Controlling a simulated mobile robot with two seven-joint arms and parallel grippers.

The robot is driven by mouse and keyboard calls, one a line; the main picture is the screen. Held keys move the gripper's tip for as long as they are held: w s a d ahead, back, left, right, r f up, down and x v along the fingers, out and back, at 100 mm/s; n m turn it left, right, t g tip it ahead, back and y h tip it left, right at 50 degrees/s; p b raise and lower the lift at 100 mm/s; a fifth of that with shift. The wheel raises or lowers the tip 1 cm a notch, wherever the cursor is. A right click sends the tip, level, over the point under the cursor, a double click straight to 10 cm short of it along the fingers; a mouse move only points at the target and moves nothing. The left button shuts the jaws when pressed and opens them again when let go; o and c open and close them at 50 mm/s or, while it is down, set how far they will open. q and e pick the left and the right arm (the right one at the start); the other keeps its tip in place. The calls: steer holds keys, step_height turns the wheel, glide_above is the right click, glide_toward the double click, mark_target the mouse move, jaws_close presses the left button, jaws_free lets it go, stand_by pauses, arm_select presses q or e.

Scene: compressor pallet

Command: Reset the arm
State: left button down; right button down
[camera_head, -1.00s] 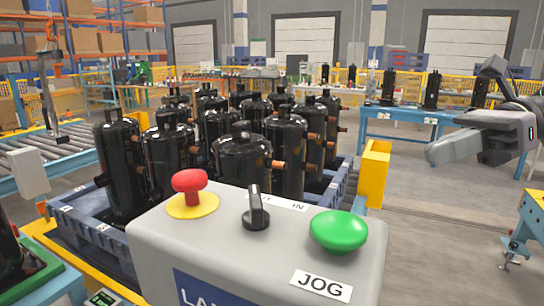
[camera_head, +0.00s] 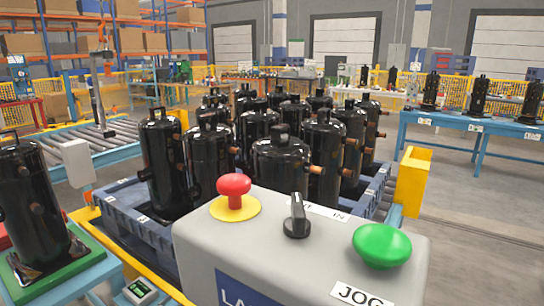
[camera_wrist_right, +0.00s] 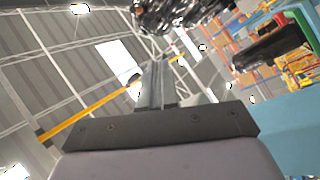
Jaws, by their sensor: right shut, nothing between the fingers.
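My right gripper (camera_wrist_right: 158,72) shows in the right wrist view with its two fingers together and nothing between them. It points up at the ceiling. Neither arm shows in the head view now, and my left gripper is in no view. The black compressors (camera_head: 283,165) stand upright in a blue pallet crate (camera_head: 125,222) in the head view, behind a grey control box (camera_head: 205,240). A dark glossy object (camera_wrist_right: 180,12) is at the top edge of the right wrist view, beyond the fingertips; its full shape is cut off.
The control box carries a red button (camera_head: 234,186), a black knob (camera_head: 297,215) and a green button (camera_head: 382,245). A single compressor (camera_head: 38,210) stands on a green plate at left. A blue table (camera_head: 450,125) with compressors is at right. Open floor lies at the lower right.

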steer(key=s+f+m+g+h, duration=0.7)
steer(key=s+f+m, duration=0.5)
steer(key=s+f, duration=0.7)
step_height(320, 180, down, 4)
steer(key=shift+r+m+g+h, duration=0.2)
steer(key=shift+m+g+h, duration=0.15)
steer(key=shift+g, duration=0.45)
steer(key=shift+w+a, duration=0.15)
steer(key=shift+a, duration=0.05)
